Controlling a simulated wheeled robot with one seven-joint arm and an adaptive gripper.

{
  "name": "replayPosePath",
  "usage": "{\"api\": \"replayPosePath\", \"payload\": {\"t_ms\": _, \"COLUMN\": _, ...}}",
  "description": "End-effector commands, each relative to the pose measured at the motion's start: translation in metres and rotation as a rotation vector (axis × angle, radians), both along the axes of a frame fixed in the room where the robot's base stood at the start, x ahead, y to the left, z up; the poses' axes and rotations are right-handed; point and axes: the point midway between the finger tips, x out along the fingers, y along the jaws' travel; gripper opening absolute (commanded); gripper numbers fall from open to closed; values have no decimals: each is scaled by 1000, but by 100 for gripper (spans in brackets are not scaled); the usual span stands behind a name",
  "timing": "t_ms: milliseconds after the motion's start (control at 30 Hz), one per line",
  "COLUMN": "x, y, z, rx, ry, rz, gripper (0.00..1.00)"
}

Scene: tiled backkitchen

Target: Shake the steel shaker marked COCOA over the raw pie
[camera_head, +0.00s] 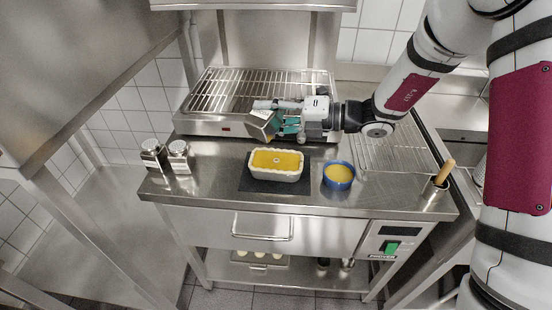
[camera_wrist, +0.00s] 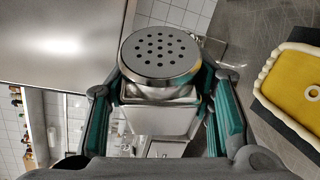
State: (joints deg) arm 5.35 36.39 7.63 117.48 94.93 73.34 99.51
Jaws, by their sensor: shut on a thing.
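My gripper (camera_head: 281,121) is shut on a steel shaker (camera_head: 262,124), which it holds tilted in the air above and behind the pie. In the wrist view the shaker's perforated round lid (camera_wrist: 160,57) shows between the gripper's teal fingers (camera_wrist: 166,115). No marking can be read on the shaker. The raw pie (camera_head: 277,161) has a yellow filling and a pale fluted rim, and sits on a dark mat (camera_head: 246,182) on the steel counter. Part of the pie also shows at the right of the wrist view (camera_wrist: 290,80).
Two more steel shakers (camera_head: 152,155) (camera_head: 179,157) stand at the counter's left. A blue bowl of yellow liquid (camera_head: 339,176) stands right of the pie. A grill (camera_head: 240,95) is behind.

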Motion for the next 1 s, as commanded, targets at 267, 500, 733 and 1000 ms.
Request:
{"api": "replayPosePath", "payload": {"t_ms": 267, "x": -3, "y": 1, "z": 13, "rx": -161, "ry": -259, "rz": 1, "gripper": 15}}
{"api": "replayPosePath", "payload": {"t_ms": 500, "x": -3, "y": 1, "z": 20, "rx": -335, "ry": -535, "rz": 0, "gripper": 15}}
{"api": "replayPosePath", "payload": {"t_ms": 733, "x": -2, "y": 1, "z": 26, "rx": -476, "ry": -760, "rz": 0, "gripper": 15}}
{"api": "replayPosePath", "payload": {"t_ms": 1000, "x": 0, "y": 0, "z": 30, "rx": -580, "ry": -927, "rz": -1, "gripper": 15}}
